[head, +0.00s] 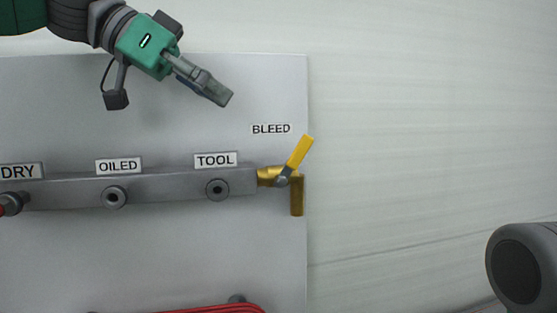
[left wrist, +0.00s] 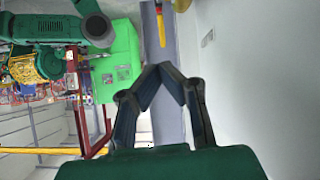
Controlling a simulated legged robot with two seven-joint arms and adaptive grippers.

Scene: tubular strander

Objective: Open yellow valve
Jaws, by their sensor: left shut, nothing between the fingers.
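The yellow valve handle (head: 299,151) sits at the right end of the grey manifold bar, under the BLEED label. It is tilted, its free end pointing up and to the right from the pivot. Its brass body (head: 266,176) joins a brass outlet pipe (head: 297,196) that points down. My left gripper (head: 222,98) is shut and empty, up and left of the handle and apart from it. In the left wrist view the gripper's fingertips (left wrist: 166,68) meet, and the yellow handle (left wrist: 161,28) shows beyond them. My right gripper is not in view.
The manifold bar (head: 160,188) runs across a grey panel (head: 150,250), with ports under OILED and TOOL labels (head: 216,160). A red coiled hose (head: 215,308) shows at the bottom edge. The pale wall right of the valve is clear. A dark rounded part stands at lower right.

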